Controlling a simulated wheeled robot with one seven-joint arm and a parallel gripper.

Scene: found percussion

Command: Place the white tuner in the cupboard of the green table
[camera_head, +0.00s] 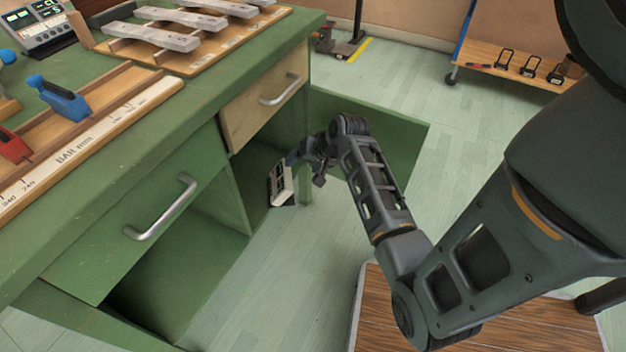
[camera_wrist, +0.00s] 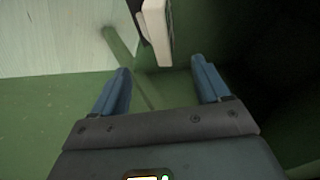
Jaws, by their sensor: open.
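The white tuner (camera_head: 281,185) stands tilted at the front of the open cupboard (camera_head: 256,168) under the wooden drawer of the green table (camera_head: 130,113). I cannot tell how it rests on the cupboard floor. My gripper (camera_head: 296,158) is open at the cupboard opening, close to the tuner's upper end. In the wrist view, my gripper's two blue fingers (camera_wrist: 161,72) are spread apart with nothing between them. The tuner (camera_wrist: 157,32) shows just beyond the fingertips, its white side and dark face partly cut off by the frame's top edge.
The cupboard's green door (camera_head: 375,125) stands open to the right of my gripper. A silver-handled green front (camera_head: 140,195) is above an open lower space at left. A grey tuner-like device (camera_head: 42,25) and metal bars (camera_head: 150,36) sit on the tabletop. A low wooden trolley (camera_head: 510,66) stands behind.

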